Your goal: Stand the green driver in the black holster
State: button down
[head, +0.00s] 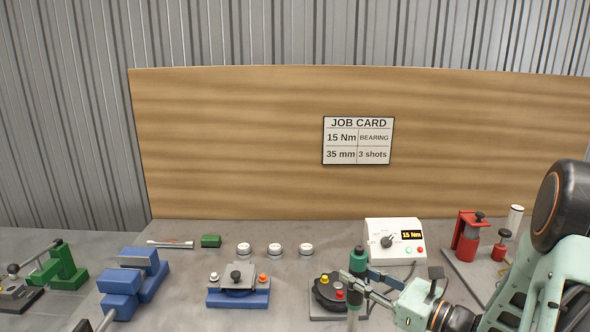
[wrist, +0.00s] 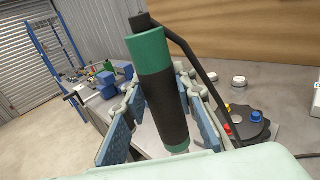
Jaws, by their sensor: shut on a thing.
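The green driver (head: 357,260) is upright in the head view, with a green top, a black grip and a green lower band. My gripper (head: 356,282) is shut around its grip. In the wrist view the driver (wrist: 165,90) leans slightly between the two blue-padded fingers of my gripper (wrist: 163,112). A black bar or cable (wrist: 190,52) runs from the driver's top down to the right. The driver's lower tip is out of sight. I cannot make out the black holster in either view.
A black round turret with coloured knobs (head: 326,291) stands just left of the driver. A white controller reading 15 Nm (head: 394,240) is behind. A blue fixture (head: 238,297), three white pucks (head: 275,250) and a red press (head: 467,238) stand on the grey bench.

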aim_at(354, 320)
jog(key=f, duration=0.3)
jog(key=shift+w+d+f, duration=0.1)
jog(key=shift+w+f, duration=0.05)
jog(key=shift+w, duration=0.1)
jog(key=shift+n+g+y, duration=0.8)
jog(key=shift+g+y, duration=0.1)
jog(key=s+f, duration=0.1)
jog(key=f, duration=0.4)
jog(key=s+f, duration=0.1)
jog(key=f, duration=0.1)
jog(key=shift+s+a+f, duration=0.2)
jog(key=shift+s+f, duration=0.05)
jog(key=shift+s, duration=0.05)
jog(key=shift+s+f, duration=0.2)
jog(key=shift+f, duration=0.1)
